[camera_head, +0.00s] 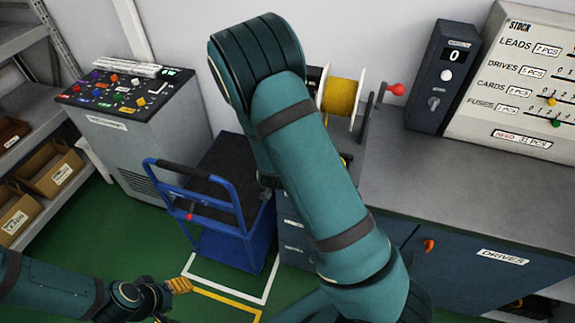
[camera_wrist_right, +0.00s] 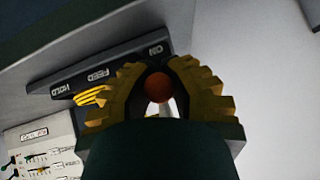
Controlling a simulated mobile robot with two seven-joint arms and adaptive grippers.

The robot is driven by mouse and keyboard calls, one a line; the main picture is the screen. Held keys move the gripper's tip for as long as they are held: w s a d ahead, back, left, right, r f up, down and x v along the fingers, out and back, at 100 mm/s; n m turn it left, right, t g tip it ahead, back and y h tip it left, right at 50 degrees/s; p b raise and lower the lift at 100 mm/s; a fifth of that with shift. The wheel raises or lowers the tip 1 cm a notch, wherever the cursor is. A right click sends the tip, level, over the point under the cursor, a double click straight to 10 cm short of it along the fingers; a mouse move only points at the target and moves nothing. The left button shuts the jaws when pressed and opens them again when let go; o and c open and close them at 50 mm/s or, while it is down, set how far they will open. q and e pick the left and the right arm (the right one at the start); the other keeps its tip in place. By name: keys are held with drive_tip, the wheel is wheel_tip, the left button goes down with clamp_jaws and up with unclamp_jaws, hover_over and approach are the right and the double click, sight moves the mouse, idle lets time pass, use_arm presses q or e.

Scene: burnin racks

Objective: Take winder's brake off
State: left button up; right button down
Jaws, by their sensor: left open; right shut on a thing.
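The winder carries a spool of yellow wire (camera_head: 341,97) on the grey bench, with a red knob (camera_head: 396,90) on its right side. In the right wrist view a dark plate (camera_wrist_right: 115,68) reads HOLD, FEED and ON, with yellow wire (camera_wrist_right: 92,96) beside it. My right gripper (camera_wrist_right: 158,90) is shut on an orange-red ball knob (camera_wrist_right: 158,87) with a pale stem, near the plate. My right arm hides this gripper and part of the winder in the head view. My left gripper (camera_head: 177,288) is open and empty, low over the floor.
A blue cart (camera_head: 226,247) stands left of the bench. A dark counter box (camera_head: 442,75) and a STOCK board (camera_head: 515,85) stand on the bench (camera_head: 455,180). A grey cabinet (camera_head: 150,140) and shelves with boxes are at left.

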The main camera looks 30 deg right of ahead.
drive_tip(key=shift+a, duration=0.1)
drive_tip(key=c, duration=0.8)
unclamp_jaws()
drive_tip(key=shift+r, duration=0.1)
drive_tip(key=v, duration=1.2)
drive_tip(key=shift+s, duration=0.15)
